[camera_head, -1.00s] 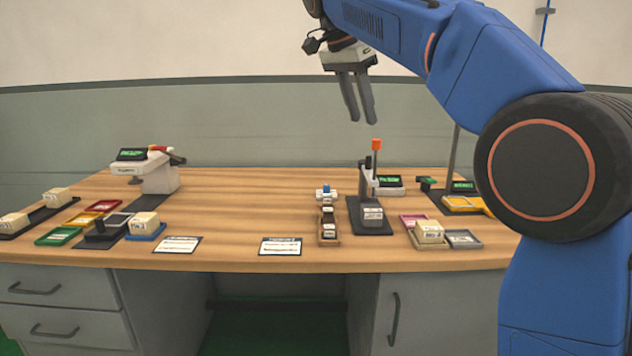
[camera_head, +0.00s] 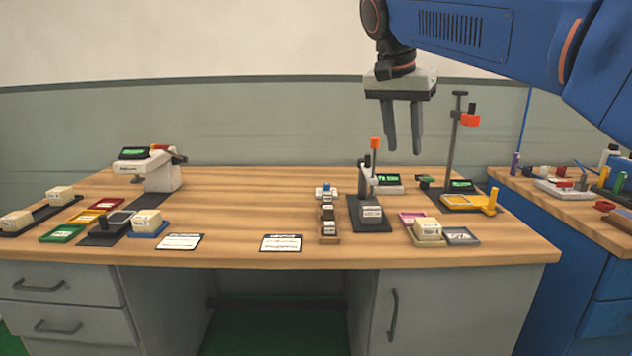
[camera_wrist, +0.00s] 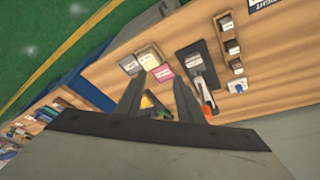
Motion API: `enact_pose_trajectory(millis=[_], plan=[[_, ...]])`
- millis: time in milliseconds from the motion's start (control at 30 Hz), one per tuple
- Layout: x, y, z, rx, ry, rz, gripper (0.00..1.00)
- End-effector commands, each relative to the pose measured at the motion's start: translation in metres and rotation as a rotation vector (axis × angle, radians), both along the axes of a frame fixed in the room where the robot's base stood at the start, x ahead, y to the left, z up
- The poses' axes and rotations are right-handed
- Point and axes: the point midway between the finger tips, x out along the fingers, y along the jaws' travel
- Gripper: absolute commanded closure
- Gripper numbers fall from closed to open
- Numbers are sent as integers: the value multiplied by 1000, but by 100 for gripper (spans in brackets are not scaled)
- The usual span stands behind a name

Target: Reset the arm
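My gripper (camera_head: 403,152) hangs in the air above the right part of the wooden table (camera_head: 250,255), fingers pointing down. Its two fingers are apart with nothing between them. In the wrist view, my gripper (camera_wrist: 152,92) shows both fingers spread over the table, seen from above. The fingertips are above and apart from the dark press-like device (camera_head: 369,212) with an orange-tipped lever. No object is held.
A tall stand with an orange clamp (camera_head: 469,120) rises right of my gripper. Small trays and a cream block (camera_head: 427,229) lie at the front right. A grey device (camera_head: 147,170) stands at left. A second bench (camera_head: 590,225) is at right. The front middle holds two cards.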

Motion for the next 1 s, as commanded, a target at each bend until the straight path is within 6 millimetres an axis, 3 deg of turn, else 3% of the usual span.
enact_pose_trajectory(millis=[100,433,1000], plan=[[-29,-23,-23,8,8,81,66],[-109,-67,-102,26,9,304,66],[-251,-102,-280,17,-57,615,66]])
